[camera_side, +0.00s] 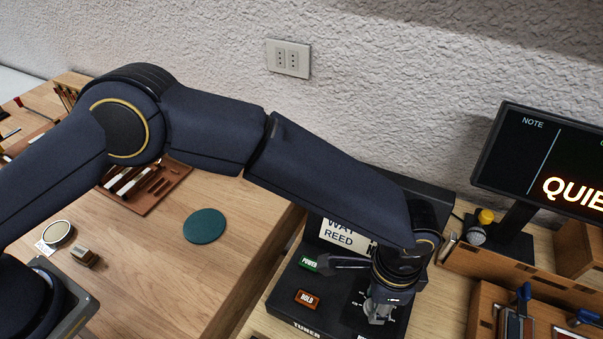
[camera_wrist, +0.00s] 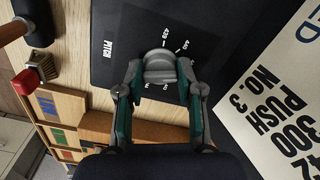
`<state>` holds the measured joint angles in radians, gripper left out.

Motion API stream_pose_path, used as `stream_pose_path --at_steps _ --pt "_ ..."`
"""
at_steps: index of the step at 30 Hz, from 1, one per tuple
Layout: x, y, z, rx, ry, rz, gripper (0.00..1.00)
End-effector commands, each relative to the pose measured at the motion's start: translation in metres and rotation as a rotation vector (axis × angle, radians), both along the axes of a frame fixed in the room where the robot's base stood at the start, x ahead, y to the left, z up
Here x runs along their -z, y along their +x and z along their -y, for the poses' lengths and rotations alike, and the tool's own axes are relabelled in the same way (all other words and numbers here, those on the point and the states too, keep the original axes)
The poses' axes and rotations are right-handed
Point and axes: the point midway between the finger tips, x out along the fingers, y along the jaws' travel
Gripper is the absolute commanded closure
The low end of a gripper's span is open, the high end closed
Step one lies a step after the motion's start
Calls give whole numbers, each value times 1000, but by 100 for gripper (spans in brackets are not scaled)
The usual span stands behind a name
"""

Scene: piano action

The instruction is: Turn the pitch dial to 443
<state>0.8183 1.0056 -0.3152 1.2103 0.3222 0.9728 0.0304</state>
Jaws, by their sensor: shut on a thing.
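The pitch dial is a round grey knob (camera_wrist: 158,58) on the black tuner panel, which also shows in the side view (camera_side: 283,300). White tick marks and numbers ring the knob; 439 and 440 seem readable above it, and the marks below are partly hidden. The word PITCH is printed to its left in the wrist view. My gripper (camera_wrist: 160,78) has its fingers on either side of the knob and is shut on it. In the side view my gripper (camera_side: 379,308) points down at the panel and hides most of the dial. The exact setting cannot be read.
A printed card (camera_side: 341,233) stands behind. A dark display (camera_side: 545,160) shows NOTE and "QUIE". Wooden tool holders (camera_side: 490,268) stand at the right.

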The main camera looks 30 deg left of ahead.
Motion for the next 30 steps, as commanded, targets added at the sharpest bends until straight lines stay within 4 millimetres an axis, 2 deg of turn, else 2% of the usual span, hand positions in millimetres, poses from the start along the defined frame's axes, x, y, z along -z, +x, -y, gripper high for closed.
stream_pose_path --at_steps 30 --pt "1 1 -1 961 2 -1 99"
